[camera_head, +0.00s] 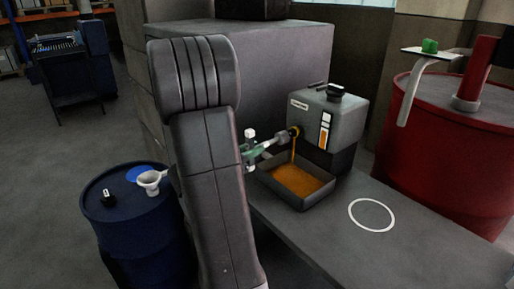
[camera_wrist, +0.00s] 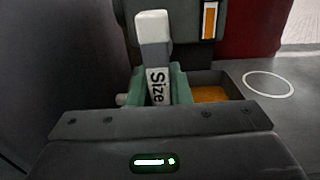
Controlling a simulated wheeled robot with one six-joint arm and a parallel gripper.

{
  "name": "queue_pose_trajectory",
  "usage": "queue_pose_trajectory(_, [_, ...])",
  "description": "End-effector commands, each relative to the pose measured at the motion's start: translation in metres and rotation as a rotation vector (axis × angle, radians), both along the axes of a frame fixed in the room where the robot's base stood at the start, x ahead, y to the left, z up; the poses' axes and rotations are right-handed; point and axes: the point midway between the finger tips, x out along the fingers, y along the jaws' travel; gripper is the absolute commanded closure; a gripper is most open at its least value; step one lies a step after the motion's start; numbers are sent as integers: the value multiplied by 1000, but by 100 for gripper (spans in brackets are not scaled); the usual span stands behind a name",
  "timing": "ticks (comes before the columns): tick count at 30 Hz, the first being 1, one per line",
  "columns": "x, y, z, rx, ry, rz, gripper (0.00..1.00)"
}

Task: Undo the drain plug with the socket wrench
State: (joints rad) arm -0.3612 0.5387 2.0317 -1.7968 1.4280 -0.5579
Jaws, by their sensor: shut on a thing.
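The grey oil housing (camera_head: 345,112) stands on the bench with a sight glass showing orange fluid. My gripper (camera_head: 252,153) is to its left, with green fingers that also show in the wrist view (camera_wrist: 158,88). It is shut on the socket wrench (camera_head: 281,137), whose pale end and part marked "Size" (camera_wrist: 155,30) stand up between the fingers. The wrench reaches to the drain opening (camera_head: 295,131) low on the housing's left face. Orange oil runs from there in a thin stream (camera_head: 293,151). I cannot make out the plug itself at the socket.
A dark drain tray (camera_head: 303,204) with orange oil sits under the stream. A white ring (camera_head: 371,215) marks clear bench to its right.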

Motion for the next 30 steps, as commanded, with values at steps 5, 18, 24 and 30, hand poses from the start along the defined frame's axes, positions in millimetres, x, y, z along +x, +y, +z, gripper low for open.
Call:
queue_pose_trajectory(5, [-1, 2, 1, 0, -1, 0, 100])
queue_pose_trajectory(18, [-21, 31, 1, 0, -1, 4, 100])
queue_pose_trajectory(24, [-35, 48, 1, -1, -1, 2, 100])
queue_pose_trajectory(30, [-37, 51, 0, 0, -1, 0, 100])
